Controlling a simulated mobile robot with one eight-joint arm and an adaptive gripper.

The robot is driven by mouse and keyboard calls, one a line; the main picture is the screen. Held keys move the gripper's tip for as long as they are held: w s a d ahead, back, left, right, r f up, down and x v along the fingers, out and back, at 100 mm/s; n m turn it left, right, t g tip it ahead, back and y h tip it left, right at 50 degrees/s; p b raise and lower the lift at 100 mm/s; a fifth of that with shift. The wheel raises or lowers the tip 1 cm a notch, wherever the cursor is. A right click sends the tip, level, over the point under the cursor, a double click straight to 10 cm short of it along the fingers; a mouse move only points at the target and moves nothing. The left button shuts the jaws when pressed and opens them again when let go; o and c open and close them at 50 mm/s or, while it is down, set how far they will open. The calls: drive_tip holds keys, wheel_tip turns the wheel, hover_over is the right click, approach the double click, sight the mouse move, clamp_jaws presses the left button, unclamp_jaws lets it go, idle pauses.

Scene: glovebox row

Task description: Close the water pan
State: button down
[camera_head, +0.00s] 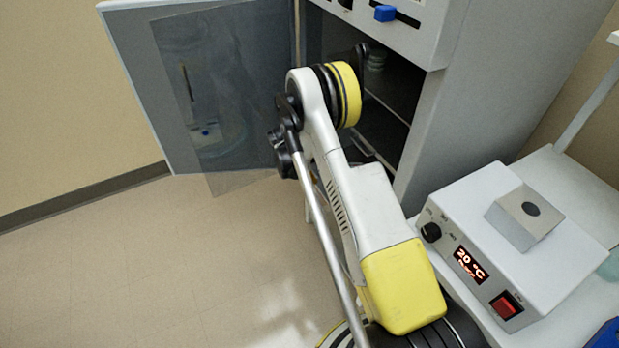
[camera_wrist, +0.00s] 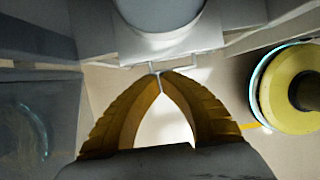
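The water pan (camera_wrist: 218,32) looks to be the pale grey tray at the top of the wrist view, with a thin wire handle (camera_wrist: 194,62) on its near side. My gripper (camera_wrist: 160,75) has yellow fingers whose tips meet at the middle of that handle. I cannot tell whether the handle wire is between the tips. In the head view my arm reaches into the dark opening of the grey cabinet (camera_head: 480,100). The gripper is hidden there, and the pan cannot be made out clearly. How far the pan sticks out cannot be told.
The cabinet door (camera_head: 130,70), with a clear inner panel (camera_head: 205,100), stands wide open on the left. A white box with a 20 °C display (camera_head: 470,264) stands on a bench at the right. The floor (camera_head: 130,270) at the left is clear.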

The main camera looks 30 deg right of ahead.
sight(324, 195)
drive_tip(key=d+f+b, duration=0.1)
drive_tip(key=f, duration=0.1)
drive_tip(key=d+f+b, duration=0.1)
drive_tip(key=d+f, duration=0.1)
drive_tip(key=d+f+b, duration=0.2)
drive_tip(key=f, duration=0.1)
drive_tip(key=shift+s+d, duration=0.15)
drive_tip(key=shift+d, duration=0.1)
drive_tip(key=shift+d+r, duration=0.1)
drive_tip(key=shift+d, duration=0.5)
drive_tip(key=shift+d, duration=0.1)
drive_tip(key=d, duration=0.3)
drive_tip(key=shift+s+d, duration=0.15)
drive_tip(key=shift+d, duration=0.25)
